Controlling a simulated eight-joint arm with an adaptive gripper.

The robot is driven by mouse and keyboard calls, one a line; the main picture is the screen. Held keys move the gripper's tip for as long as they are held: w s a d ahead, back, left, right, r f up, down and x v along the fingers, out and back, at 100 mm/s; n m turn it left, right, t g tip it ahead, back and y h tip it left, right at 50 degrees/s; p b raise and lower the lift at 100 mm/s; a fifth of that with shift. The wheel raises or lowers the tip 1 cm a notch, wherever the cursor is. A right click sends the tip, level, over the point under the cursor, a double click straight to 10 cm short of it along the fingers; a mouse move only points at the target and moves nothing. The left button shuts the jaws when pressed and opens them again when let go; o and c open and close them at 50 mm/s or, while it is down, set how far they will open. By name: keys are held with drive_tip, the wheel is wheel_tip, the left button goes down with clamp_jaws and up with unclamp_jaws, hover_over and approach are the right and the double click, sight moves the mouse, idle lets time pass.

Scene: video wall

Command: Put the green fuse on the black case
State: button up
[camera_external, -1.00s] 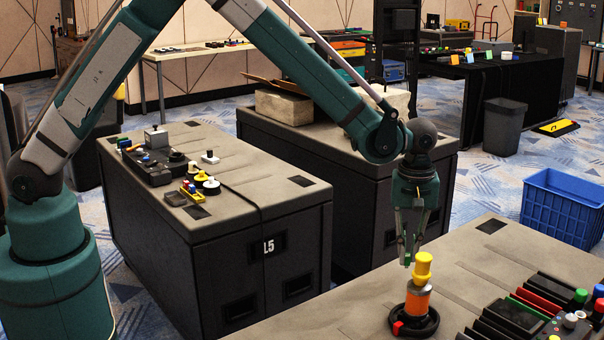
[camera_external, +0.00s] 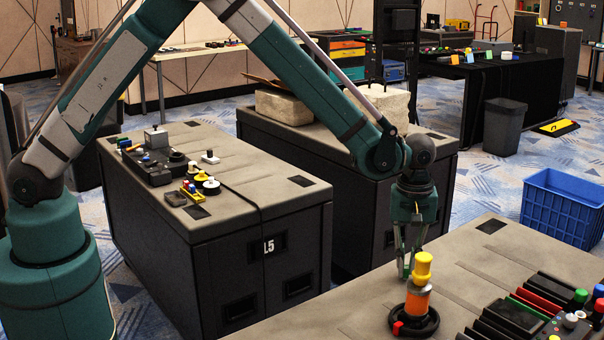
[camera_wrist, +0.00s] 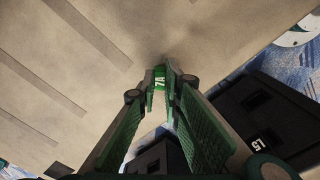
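A small green fuse (camera_wrist: 159,75) marked "7A" sits between my fingertips in the wrist view. My gripper (camera_wrist: 160,84) appears closed on it, with a fingertip on each side. In the external view my gripper (camera_external: 404,272) points down, low over or at the grey top of the front black case (camera_external: 370,300), behind a yellow and orange cylinder. The fuse cannot be made out there. The label also shows in the wrist view (camera_wrist: 258,142).
The yellow and orange cylinder (camera_external: 419,290) stands in a black ring close to my gripper. Several black, red and green modules (camera_external: 520,315) line the front case's right side. Small parts (camera_external: 165,165) crowd the left case. A blue crate (camera_external: 562,210) stands on the floor.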

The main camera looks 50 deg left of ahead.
sight(406, 267)
drive_tip(key=shift+f, duration=0.2)
drive_tip(key=o, duration=0.6)
drive_tip(key=shift+o, duration=0.2)
drive_tip(key=shift+r, duration=0.2)
wheel_tip(406, 267, up, 12)
drive_tip(key=p, duration=0.2)
idle(0.4)
